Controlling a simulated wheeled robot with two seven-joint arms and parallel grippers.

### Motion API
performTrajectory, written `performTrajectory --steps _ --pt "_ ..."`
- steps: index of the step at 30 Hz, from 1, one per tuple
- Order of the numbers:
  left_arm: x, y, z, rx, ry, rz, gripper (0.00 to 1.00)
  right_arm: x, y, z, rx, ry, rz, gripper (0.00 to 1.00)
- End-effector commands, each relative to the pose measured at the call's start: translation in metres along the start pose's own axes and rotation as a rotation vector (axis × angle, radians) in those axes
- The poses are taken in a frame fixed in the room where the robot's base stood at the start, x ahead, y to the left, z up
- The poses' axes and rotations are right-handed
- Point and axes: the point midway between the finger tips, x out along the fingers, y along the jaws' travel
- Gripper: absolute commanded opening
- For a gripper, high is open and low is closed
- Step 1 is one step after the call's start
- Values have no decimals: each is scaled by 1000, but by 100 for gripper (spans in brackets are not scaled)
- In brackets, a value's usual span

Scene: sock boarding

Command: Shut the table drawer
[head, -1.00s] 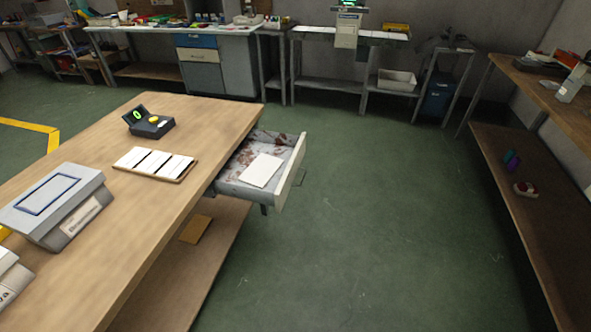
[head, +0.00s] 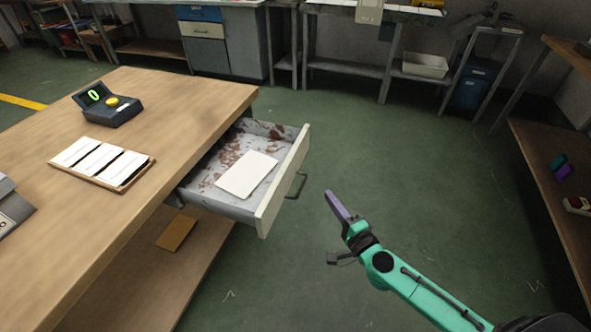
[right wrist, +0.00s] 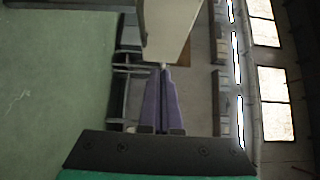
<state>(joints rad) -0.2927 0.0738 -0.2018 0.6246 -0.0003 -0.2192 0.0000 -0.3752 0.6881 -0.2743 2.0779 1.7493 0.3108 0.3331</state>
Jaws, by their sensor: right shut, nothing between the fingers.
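The table drawer (head: 237,200) sticks out open from the right side of the wooden table (head: 190,95). Its pale front panel (head: 283,180) carries a dark bar handle (head: 297,185). A white flat card (head: 246,174) lies inside the drawer. My right gripper (head: 330,196) is shut and empty, to the right of the drawer front, with a gap between them. In the right wrist view its purple fingers (right wrist: 162,80) lie together, and a pale panel (right wrist: 168,28), apparently the drawer front, shows past their tips. My left gripper is not in view.
On the table stand a black scale (head: 105,105) with a green display and a tray (head: 127,175) of white cards. Green floor is free right of the drawer. A wooden shelf unit (head: 540,160) stands at the far right, and benches line the back wall.

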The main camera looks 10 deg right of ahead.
Motion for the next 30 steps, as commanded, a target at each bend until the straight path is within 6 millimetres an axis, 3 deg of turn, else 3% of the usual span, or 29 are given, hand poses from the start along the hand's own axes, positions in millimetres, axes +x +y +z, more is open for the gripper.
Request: performTrajectory --steps 6,13,15,21,30 --pt "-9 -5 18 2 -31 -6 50 45 -5 -1 -3 1 -6 0" --pt "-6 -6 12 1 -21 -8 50 95 -3 -1 -4 1 -5 0" --pt "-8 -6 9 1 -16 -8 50 104 -3 11 -1 -1 -3 0" --pt "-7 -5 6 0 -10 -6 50 118 -1 27 -4 0 0 0" --pt "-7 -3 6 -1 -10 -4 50 120 -1 28 -5 0 0 0"
